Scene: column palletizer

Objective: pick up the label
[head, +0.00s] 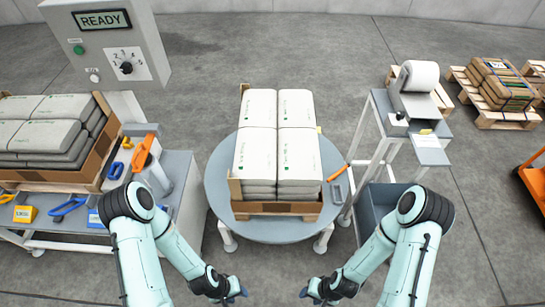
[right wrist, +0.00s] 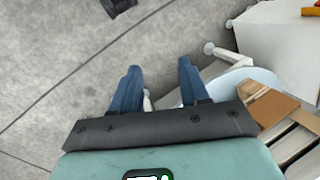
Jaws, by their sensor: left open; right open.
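A small pale label with a yellowish edge (head: 426,131) appears at the front of the label printer (head: 397,122), above the grey shelf; it is too small to read. A white roll (head: 420,76) sits on top of the printer. My right gripper (head: 306,293) is low at the front of the head view, well below and left of the label. In the right wrist view, its two blue fingers (right wrist: 158,78) are apart with nothing between them. My left gripper (head: 244,292) is low in front of the round table, open, with nothing seen in it.
White sacks (head: 277,130) stand stacked on a pallet on the round grey table (head: 218,172). An orange-handled tool (head: 337,173) lies at its right edge. A grey bin (head: 375,213) is under the printer stand (head: 388,108). A control box (head: 108,45) and loaded bench (head: 178,170) are left.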

